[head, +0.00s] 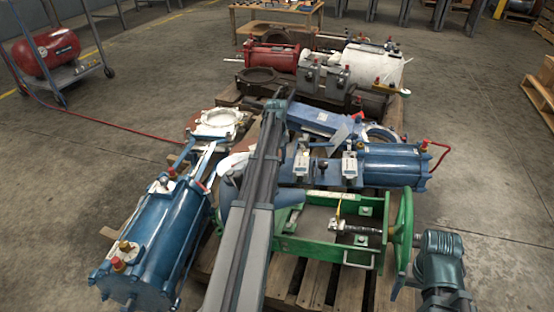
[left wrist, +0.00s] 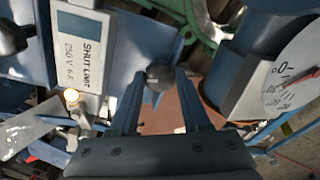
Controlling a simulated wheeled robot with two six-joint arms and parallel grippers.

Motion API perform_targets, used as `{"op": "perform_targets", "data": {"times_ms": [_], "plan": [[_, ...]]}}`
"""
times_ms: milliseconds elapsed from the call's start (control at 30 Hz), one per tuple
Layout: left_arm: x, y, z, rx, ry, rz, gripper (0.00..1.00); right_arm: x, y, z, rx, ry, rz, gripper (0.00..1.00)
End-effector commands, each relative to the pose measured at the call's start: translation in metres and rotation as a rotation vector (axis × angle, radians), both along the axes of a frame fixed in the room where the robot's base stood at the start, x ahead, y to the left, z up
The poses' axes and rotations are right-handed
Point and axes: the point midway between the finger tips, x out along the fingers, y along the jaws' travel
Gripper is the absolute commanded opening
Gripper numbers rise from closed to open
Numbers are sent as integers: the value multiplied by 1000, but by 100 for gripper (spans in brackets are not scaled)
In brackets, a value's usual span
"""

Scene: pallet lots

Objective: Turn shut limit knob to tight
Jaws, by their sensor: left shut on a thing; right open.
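In the left wrist view, a small dark round knob (left wrist: 158,74) sits between the two fingertips of my left gripper (left wrist: 157,82), which is shut on it. A white plate (left wrist: 88,45) beside it reads "SHUT LIMIT 250V 6A". A round white dial (left wrist: 292,80) with a red needle is at the right; I cannot tell whether it belongs to this knob. In the head view my left arm covers the middle, and the knob cannot be made out.
A blue actuator (head: 392,165) with labelled boxes lies across the pallet. A green frame with a handwheel (head: 404,230) stands nearer, and a large blue cylinder (head: 152,235) is at the left. A red compressor (head: 48,50) stands far left. The floor at right is mostly clear.

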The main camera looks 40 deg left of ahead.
Motion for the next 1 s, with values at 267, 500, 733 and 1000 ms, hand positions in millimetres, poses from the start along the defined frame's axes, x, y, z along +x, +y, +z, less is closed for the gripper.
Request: {"op": "perform_targets", "data": {"times_ms": [267,500,733,1000], "plan": [[-1,0,0,8,-15,-210,0,0,0,0,0,0,0,100],[-1,0,0,9,-17,-230,0,0,0,0,0,0,0,100],[-1,0,0,10,-16,-228,68,0,0,0,0,0,0,100],[-1,0,0,9,-17,-227,76,0,0,0,0,0,0,100]]}}
